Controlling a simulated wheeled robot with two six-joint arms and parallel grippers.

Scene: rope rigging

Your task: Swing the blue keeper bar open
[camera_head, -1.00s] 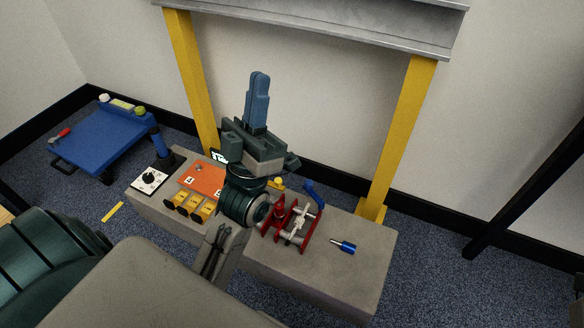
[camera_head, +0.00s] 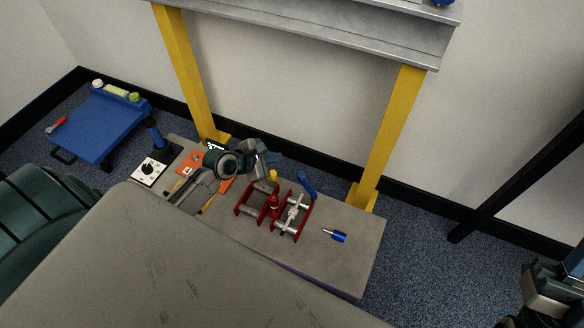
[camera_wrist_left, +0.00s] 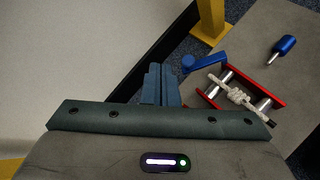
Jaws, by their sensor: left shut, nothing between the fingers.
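The blue keeper bar (camera_head: 307,184) sticks up at the far end of the red rigging frame (camera_head: 275,216) on the grey block. In the left wrist view, the bar (camera_wrist_left: 204,62) lies just beyond the frame's near-left end. My left gripper (camera_head: 276,156) is shut and empty, left of and beyond the bar. Its blue fingers (camera_wrist_left: 161,76) point toward the bar's side in the wrist view, with a small gap between them.
A blue-handled pin (camera_head: 335,236) lies on the block's right part. Yellow posts (camera_head: 392,135) rise behind the block to a grey beam. A dial box (camera_head: 149,170) and an orange panel sit on the left. A blue cart (camera_head: 97,128) stands farther left.

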